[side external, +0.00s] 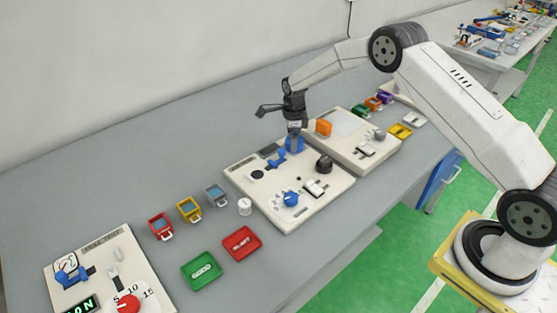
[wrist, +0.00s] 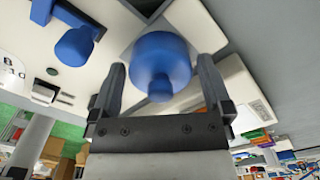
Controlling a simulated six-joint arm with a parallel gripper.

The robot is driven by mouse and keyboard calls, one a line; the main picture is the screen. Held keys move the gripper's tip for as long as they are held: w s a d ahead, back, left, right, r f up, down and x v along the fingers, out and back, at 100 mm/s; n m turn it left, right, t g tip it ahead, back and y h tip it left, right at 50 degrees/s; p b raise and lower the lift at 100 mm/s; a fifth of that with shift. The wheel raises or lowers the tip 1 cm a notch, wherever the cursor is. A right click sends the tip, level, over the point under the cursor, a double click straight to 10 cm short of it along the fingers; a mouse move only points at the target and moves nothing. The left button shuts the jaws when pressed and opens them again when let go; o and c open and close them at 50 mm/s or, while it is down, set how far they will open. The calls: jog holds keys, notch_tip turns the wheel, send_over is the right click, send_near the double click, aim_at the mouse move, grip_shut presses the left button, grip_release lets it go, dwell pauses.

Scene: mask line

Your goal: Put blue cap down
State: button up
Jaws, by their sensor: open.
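The blue cap (side external: 295,145) is at the far right corner of the white board (side external: 251,205) in the side view, directly below my gripper (side external: 295,132). In the wrist view the blue cap (wrist: 162,58) is a wide round body with a small knob, and it lies between the two fingers of my gripper (wrist: 161,66). The fingers are open, with a visible gap on each side of the cap. Whether the cap's underside rests fully on the board is hidden.
A blue fixture (side external: 276,160) stands close left of the cap; it also shows in the wrist view (wrist: 75,46). A black knob (side external: 324,164) and a blue knob (side external: 290,199) are on the same board.

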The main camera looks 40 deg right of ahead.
notch_tip(320, 180, up, 11)
jog(key=shift+r, duration=0.15)
dwell(0.4)
jog(key=shift+s, duration=0.1)
dwell(0.4)
jog(key=s+a+r+n+t, duration=0.1)
jog(key=s+a+n, duration=0.2)
jog(key=s+n, duration=1)
jog(key=s+a+r+n+t, duration=0.1)
jog(key=s+a+n, duration=0.3)
jog(key=s+n, duration=0.8)
jog(key=s, duration=0.4)
jog(key=shift+n+t, duration=0.3)
jog(key=shift+n, duration=0.1)
